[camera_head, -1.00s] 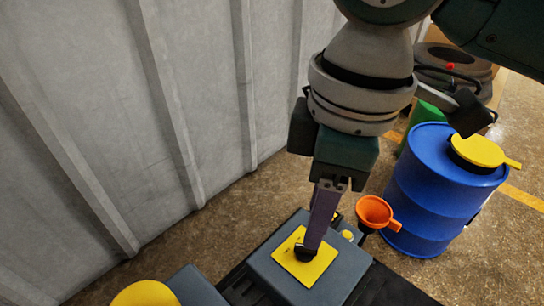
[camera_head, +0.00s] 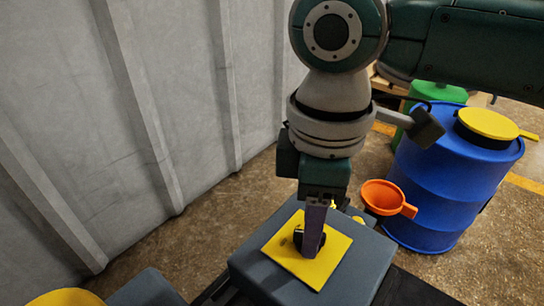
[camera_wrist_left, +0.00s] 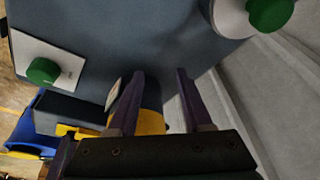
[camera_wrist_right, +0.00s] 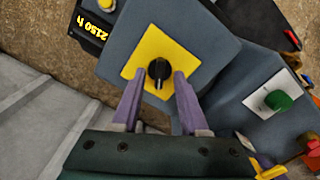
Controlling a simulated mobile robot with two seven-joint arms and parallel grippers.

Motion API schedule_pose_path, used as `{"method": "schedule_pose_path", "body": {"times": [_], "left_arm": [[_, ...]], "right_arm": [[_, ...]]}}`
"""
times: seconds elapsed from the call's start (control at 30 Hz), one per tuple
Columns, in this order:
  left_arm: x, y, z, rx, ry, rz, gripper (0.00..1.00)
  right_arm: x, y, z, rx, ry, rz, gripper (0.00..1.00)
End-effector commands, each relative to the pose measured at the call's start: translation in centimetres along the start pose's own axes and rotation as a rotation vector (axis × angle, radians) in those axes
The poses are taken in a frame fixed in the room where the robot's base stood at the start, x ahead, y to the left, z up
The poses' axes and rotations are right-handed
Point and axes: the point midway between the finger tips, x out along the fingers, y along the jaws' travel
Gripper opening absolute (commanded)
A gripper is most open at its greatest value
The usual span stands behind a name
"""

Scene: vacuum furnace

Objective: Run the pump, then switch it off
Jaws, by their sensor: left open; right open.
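A black rotary knob (camera_wrist_right: 158,72) sits on a yellow square plate (camera_wrist_right: 146,42) on top of a grey box (camera_wrist_right: 208,42). In the head view the yellow plate (camera_head: 283,265) shows beneath my right gripper (camera_head: 309,250), whose fingers partly hide the knob. In the right wrist view my right gripper (camera_wrist_right: 160,77) is open, its fingertips on either side of the knob's lower part; I cannot tell whether they touch it. My left gripper (camera_wrist_left: 160,72) is open in the left wrist view, with a yellow rounded part (camera_wrist_left: 150,120) behind its fingers. It is outside the head view.
A green button (camera_wrist_right: 278,100) on a white plate is on a neighbouring grey box. An hour display (camera_wrist_right: 88,22) is beside the knob's box. An orange funnel (camera_head: 383,197) and a blue drum (camera_head: 447,195) stand to the right. A ribbed grey wall (camera_head: 90,110) is at the left.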

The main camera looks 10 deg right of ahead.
Motion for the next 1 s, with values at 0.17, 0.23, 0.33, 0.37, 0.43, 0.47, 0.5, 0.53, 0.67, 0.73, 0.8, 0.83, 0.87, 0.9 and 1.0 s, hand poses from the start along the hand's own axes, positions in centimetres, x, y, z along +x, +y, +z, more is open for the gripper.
{"method": "schedule_pose_path", "body": {"times": [0.17,0.23,0.33,0.37,0.43,0.47,0.5,0.53,0.67,0.73,0.8,0.83,0.87,0.9,1.0], "left_arm": [[0.33,0.01,0.12,0.0,-0.001,0.0,0.5],[0.29,0.02,0.11,0.0,-0.001,0.0,0.5],[0.28,0.02,0.11,0.0,-0.001,0.0,0.5],[0.28,0.02,0.11,0.0,-0.001,0.0,0.5],[0.28,0.03,0.11,-0.001,-0.001,0.001,0.5],[0.28,0.04,0.11,-0.001,-0.001,0.001,0.5],[0.29,0.05,0.1,-0.002,-0.001,0.001,0.5],[0.29,0.07,0.1,-0.002,-0.001,0.002,0.5],[0.29,0.16,0.08,-0.006,0.0,0.004,0.5],[0.29,0.22,0.07,-0.008,0.0,0.006,0.5],[0.29,0.26,0.06,-0.009,0.0,0.007,0.5],[0.29,0.27,0.06,-0.01,0.0,0.008,0.5],[0.29,0.27,0.06,-0.01,0.0,0.008,0.5],[0.29,0.27,0.06,-0.01,0.0,0.008,0.5],[0.29,0.27,0.06,-0.01,0.0,0.008,0.5]], "right_arm": [[0.52,0.0,-0.01,0.0,0.0,0.0,0.44],[0.47,0.0,-0.01,0.0,0.0,0.0,0.44],[0.46,0.0,-0.01,0.0,0.0,0.0,0.43],[0.46,0.0,-0.01,0.0,0.0,0.0,0.39],[0.45,0.0,0.0,0.0,0.0,0.0,0.31],[0.45,0.0,0.0,0.0,0.0,0.0,0.28],[0.45,0.0,0.0,0.0,0.0,0.0,0.23],[0.45,0.0,0.0,0.0,0.0,0.0,0.2],[0.45,0.0,0.0,0.0,0.0,0.0,0.06],[0.45,0.0,0.0,0.0,0.0,0.0,0.0],[0.45,0.0,0.0,0.0,0.0,0.0,0.0],[0.45,0.0,0.0,0.0,0.0,0.0,0.0],[0.45,0.0,0.0,0.0,0.0,0.0,0.0],[0.45,0.0,0.0,0.0,0.0,0.0,0.0],[0.44,0.01,0.0,0.0,0.0,0.0,0.0]]}}
